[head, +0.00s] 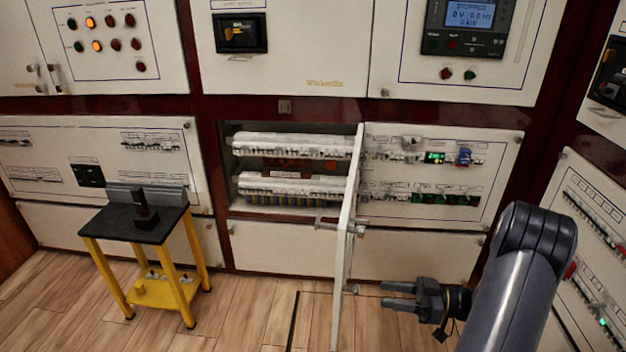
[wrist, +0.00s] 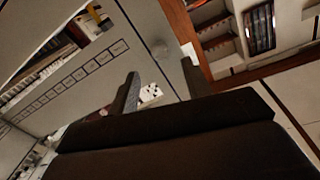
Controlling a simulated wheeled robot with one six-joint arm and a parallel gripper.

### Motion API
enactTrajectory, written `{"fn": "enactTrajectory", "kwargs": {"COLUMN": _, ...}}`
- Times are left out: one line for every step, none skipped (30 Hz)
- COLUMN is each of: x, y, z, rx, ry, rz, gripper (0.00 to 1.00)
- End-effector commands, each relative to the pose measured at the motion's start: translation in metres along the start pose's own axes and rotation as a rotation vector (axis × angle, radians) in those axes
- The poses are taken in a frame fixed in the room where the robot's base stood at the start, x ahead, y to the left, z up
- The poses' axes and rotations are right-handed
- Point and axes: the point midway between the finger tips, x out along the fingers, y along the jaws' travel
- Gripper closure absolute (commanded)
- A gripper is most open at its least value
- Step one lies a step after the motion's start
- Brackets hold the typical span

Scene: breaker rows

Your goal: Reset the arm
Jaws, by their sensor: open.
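My gripper (head: 400,295) is at the lower right of the head view, at the end of my dark arm. Its two fingers point left and are apart, with nothing between them. They are low, in front of the panels and to the right of the open cabinet door (head: 346,240). In the wrist view the two dark fingers of my gripper (wrist: 160,88) stand apart, with pale panel fronts beyond them.
The open door juts toward me from the breaker cabinet (head: 290,215), which holds two breaker rows. A black-topped yellow stand (head: 130,224) is at left. Wood floor (head: 240,310) is clear between stand and door. A side panel (head: 590,245) stands at right.

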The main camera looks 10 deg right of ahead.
Motion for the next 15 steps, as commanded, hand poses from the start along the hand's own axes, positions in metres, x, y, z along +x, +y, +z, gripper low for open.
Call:
{"fn": "enactTrajectory", "kwargs": {"x": 0.010, "y": 0.000, "z": 0.002, "rx": 0.001, "ry": 0.000, "rz": -0.004, "gripper": 0.53}}
{"fn": "enactTrajectory", "kwargs": {"x": 0.016, "y": 0.000, "z": 0.002, "rx": 0.001, "ry": 0.000, "rz": -0.005, "gripper": 0.53}}
{"fn": "enactTrajectory", "kwargs": {"x": 0.024, "y": 0.000, "z": 0.002, "rx": 0.000, "ry": -0.001, "rz": -0.005, "gripper": 0.53}}
{"fn": "enactTrajectory", "kwargs": {"x": 0.030, "y": 0.000, "z": 0.002, "rx": 0.000, "ry": -0.001, "rz": -0.005, "gripper": 0.53}}
{"fn": "enactTrajectory", "kwargs": {"x": 0.036, "y": -0.001, "z": 0.002, "rx": 0.001, "ry": -0.001, "rz": -0.005, "gripper": 0.53}}
{"fn": "enactTrajectory", "kwargs": {"x": 0.044, "y": -0.001, "z": 0.002, "rx": 0.001, "ry": 0.000, "rz": -0.005, "gripper": 0.53}}
{"fn": "enactTrajectory", "kwargs": {"x": 0.049, "y": 0.000, "z": 0.002, "rx": 0.001, "ry": -0.001, "rz": -0.005, "gripper": 0.53}}
{"fn": "enactTrajectory", "kwargs": {"x": 0.055, "y": -0.001, "z": 0.002, "rx": 0.001, "ry": -0.001, "rz": -0.004, "gripper": 0.53}}
{"fn": "enactTrajectory", "kwargs": {"x": 0.061, "y": -0.001, "z": 0.002, "rx": 0.000, "ry": -0.001, "rz": -0.004, "gripper": 0.53}}
{"fn": "enactTrajectory", "kwargs": {"x": 0.066, "y": 0.000, "z": 0.002, "rx": 0.000, "ry": -0.001, "rz": -0.004, "gripper": 0.53}}
{"fn": "enactTrajectory", "kwargs": {"x": 0.071, "y": 0.000, "z": 0.001, "rx": -0.001, "ry": -0.001, "rz": -0.004, "gripper": 0.53}}
{"fn": "enactTrajectory", "kwargs": {"x": 0.076, "y": 0.000, "z": 0.001, "rx": 0.000, "ry": -0.001, "rz": -0.003, "gripper": 0.53}}
{"fn": "enactTrajectory", "kwargs": {"x": 0.079, "y": 0.000, "z": 0.002, "rx": 0.000, "ry": -0.001, "rz": -0.002, "gripper": 0.53}}
{"fn": "enactTrajectory", "kwargs": {"x": 0.082, "y": -0.001, "z": 0.002, "rx": 0.001, "ry": -0.001, "rz": -0.003, "gripper": 0.53}}
{"fn": "enactTrajectory", "kwargs": {"x": 0.086, "y": -0.001, "z": 0.001, "rx": 0.001, "ry": -0.001, "rz": -0.002, "gripper": 0.53}}
